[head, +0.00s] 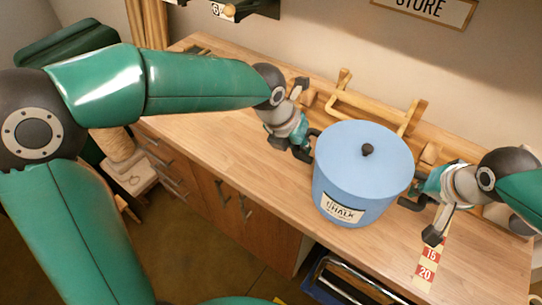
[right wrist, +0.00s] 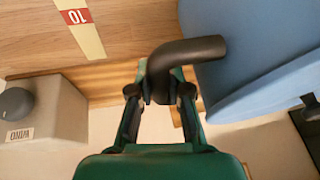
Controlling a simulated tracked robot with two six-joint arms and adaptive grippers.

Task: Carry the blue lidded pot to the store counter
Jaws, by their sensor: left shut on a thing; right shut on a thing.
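The blue lidded pot (head: 350,180), with a dark knob and a CHALK label, is at the middle of the head view, upright over the wooden store counter (head: 235,140). I cannot tell whether its base touches the counter. My left gripper (head: 303,140) is shut at the pot's left side, on its dark handle. My right gripper (head: 416,190) is shut on the dark handle at the right side. In the right wrist view, my right gripper (right wrist: 162,88) is around the bent dark handle (right wrist: 195,50), beside the blue wall (right wrist: 250,50). The pot's underside is hidden.
A wooden rack (head: 360,108) stands behind the pot along the wall, under the STORE sign (head: 425,8). A numbered strip (head: 428,262) lies at the counter's right. A grey block with a dark knob (right wrist: 45,115) shows in the wrist view. The counter's left part is clear.

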